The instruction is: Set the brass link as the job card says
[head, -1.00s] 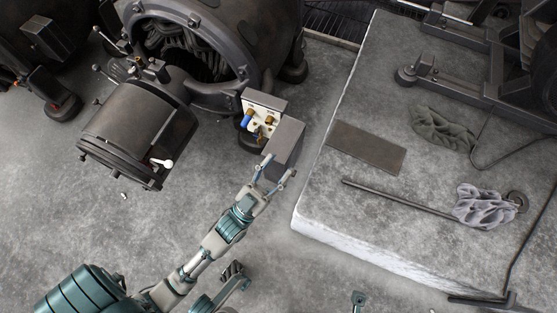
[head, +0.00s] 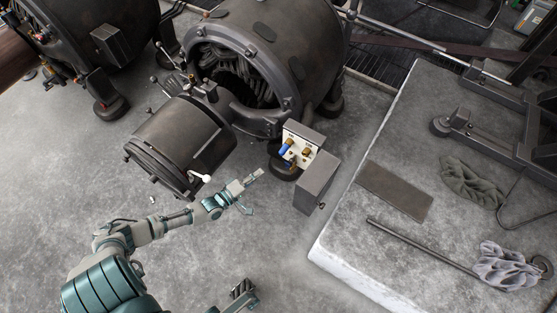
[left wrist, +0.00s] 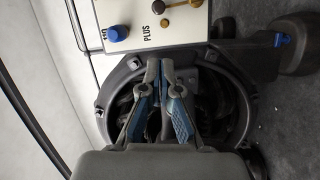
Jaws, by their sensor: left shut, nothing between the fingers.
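A small white terminal panel (head: 300,147) sits at the lower front of the dynamo, with a blue knob (head: 284,149) and brass fittings. No readable job card shows.
A grey box-like cover (head: 317,182) stands just right of the panel. The dynamo (head: 265,60) and its drum (head: 180,145) with a white-tipped lever (head: 202,178) stand close by. A raised stone slab (head: 345,235) bears a rod, cloths and a plate.

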